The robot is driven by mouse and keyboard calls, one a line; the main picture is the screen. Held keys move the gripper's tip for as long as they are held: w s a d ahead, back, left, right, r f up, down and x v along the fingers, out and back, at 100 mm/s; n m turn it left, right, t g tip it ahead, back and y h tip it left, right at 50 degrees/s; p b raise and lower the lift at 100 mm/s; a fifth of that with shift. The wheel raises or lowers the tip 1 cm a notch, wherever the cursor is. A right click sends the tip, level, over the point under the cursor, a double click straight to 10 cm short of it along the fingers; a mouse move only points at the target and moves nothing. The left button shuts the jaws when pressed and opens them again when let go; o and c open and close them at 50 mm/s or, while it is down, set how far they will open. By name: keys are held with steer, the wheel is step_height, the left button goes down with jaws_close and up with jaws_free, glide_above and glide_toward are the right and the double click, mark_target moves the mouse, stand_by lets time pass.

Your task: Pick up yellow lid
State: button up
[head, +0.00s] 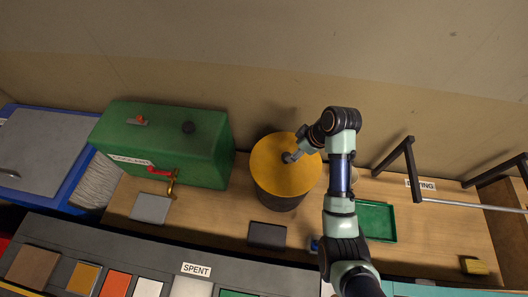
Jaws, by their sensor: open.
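The yellow lid (272,172) is a flat round disc on top of a dark drum (278,201) in the middle of the wooden bench. My gripper (289,157) is over the lid's upper right part, close to a small dark spot or knob there. The fingertips are small in the picture and partly hidden by the wrist, so I cannot tell whether they touch the lid. My gripper is open and holds nothing that I can see. My arm comes in from the lower right and hides part of the bench.
A green tank (165,145) with a red-handled tap stands left of the drum. A green tray (376,222) and a black frame (403,158) are to the right. A dark flat block (267,235) lies in front. The wall is close behind.

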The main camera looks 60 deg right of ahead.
mark_target(269, 168)
step_height(269, 168, down, 2)
steer(key=shift+a+f+b, duration=0.1)
steer(key=shift+f+b, duration=0.05)
steer(key=shift+b, duration=0.15)
steer(key=x, duration=0.2)
steer(key=b+x, duration=0.1)
steer(key=x, duration=0.2)
steer(key=shift+w, duration=0.35)
jaws_close()
